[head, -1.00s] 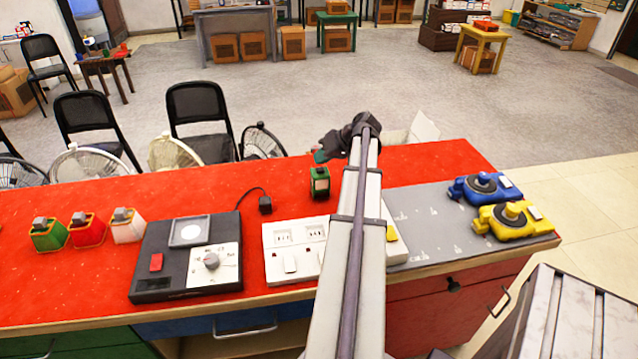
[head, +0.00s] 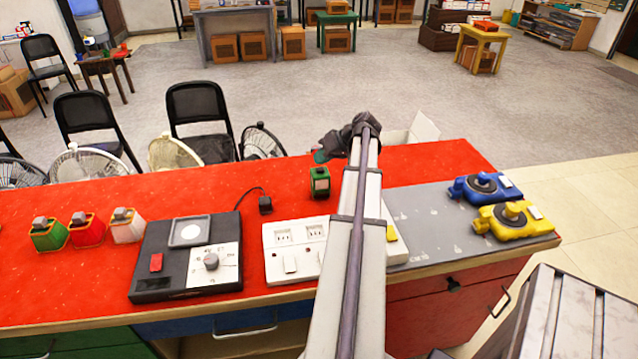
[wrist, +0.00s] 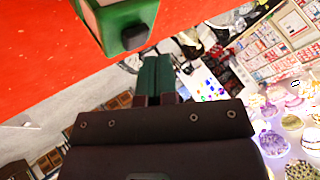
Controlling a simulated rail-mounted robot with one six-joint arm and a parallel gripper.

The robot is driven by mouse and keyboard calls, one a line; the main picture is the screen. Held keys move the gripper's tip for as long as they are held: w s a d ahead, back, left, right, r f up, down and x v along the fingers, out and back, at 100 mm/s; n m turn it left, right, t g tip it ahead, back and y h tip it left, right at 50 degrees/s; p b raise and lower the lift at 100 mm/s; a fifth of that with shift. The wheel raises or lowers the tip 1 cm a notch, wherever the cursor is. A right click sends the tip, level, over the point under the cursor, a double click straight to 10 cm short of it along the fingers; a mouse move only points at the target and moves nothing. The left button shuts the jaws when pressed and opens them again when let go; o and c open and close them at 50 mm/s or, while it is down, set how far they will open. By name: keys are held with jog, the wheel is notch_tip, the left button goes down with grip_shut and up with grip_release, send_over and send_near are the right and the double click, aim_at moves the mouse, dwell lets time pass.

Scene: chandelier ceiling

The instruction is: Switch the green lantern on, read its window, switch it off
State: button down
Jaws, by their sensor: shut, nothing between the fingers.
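The green lantern (head: 320,183) stands upright on the red bench top, with a pale window on the side toward the head camera. In the wrist view part of the lantern (wrist: 124,16) shows at the top edge, with a dark knob (wrist: 135,37) on its side. My gripper (head: 320,156) is just behind the lantern in the head view, partly hidden by my own arm. In the wrist view its green fingers (wrist: 156,66) are together and empty, a little below the knob and apparently apart from it. I cannot read anything in the window.
A white socket panel (head: 290,262) and a black box with a dial (head: 150,262) lie in front and to the left. Green, red and white containers (head: 86,232) stand farther left. Blue (head: 470,196) and yellow (head: 500,224) devices sit on the grey mat (head: 425,222) at right.

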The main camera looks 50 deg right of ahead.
aim_at(321, 168)
jog(key=shift+f+b, duration=0.35)
jog(key=shift+f, duration=0.1)
jog(key=shift+f, duration=0.25)
jog(key=shift+r, duration=0.15)
jog(key=shift+r+p, duration=0.5)
jog(key=shift+r, duration=0.1)
notch_tip(321, 168, up, 6)
jog(key=p, duration=0.6)
